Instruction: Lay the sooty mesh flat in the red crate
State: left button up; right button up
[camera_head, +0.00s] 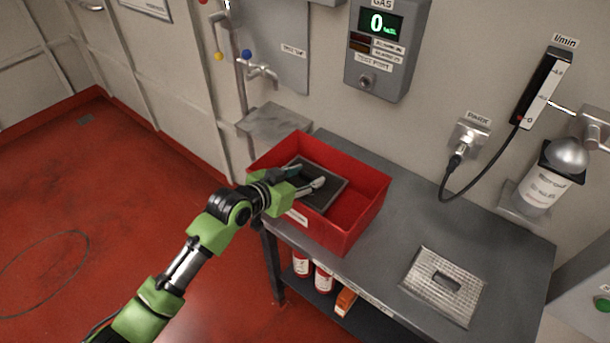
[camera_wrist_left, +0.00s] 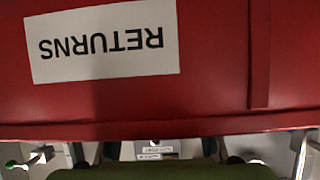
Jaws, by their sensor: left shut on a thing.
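The sooty mesh (camera_head: 322,172) is a dark square with a paler edge, in the head view inside the outline of the red crate (camera_head: 362,212). My left gripper (camera_head: 306,183) reaches over the crate's near left wall and is shut on the mesh. The mesh looks slightly tilted; I cannot tell whether it touches the crate floor. The gripper covers part of it. In the left wrist view the crate's red wall (camera_wrist_left: 215,60) fills most of the picture, with an upside-down RETURNS label (camera_wrist_left: 102,42); I cannot make out the mesh there. My right gripper is out of view.
The crate stands at the left end of a grey bench (camera_head: 400,235). A textured metal plate with a dark slot (camera_head: 445,285) lies on the bench at right. A tap (camera_head: 262,72) and gas meter (camera_head: 387,45) are on the wall behind. Red-and-white containers (camera_head: 323,279) stand below.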

pick_arm(q)
jog(key=shift+r, duration=0.1)
jog(key=o, duration=1.6)
jog(key=shift+r, duration=0.2)
jog(key=shift+r+p, duration=0.4)
jog(key=shift+r, duration=0.1)
jog(key=b+v, duration=0.2)
jog(key=v, duration=1)
jog(key=shift+f, duration=0.15)
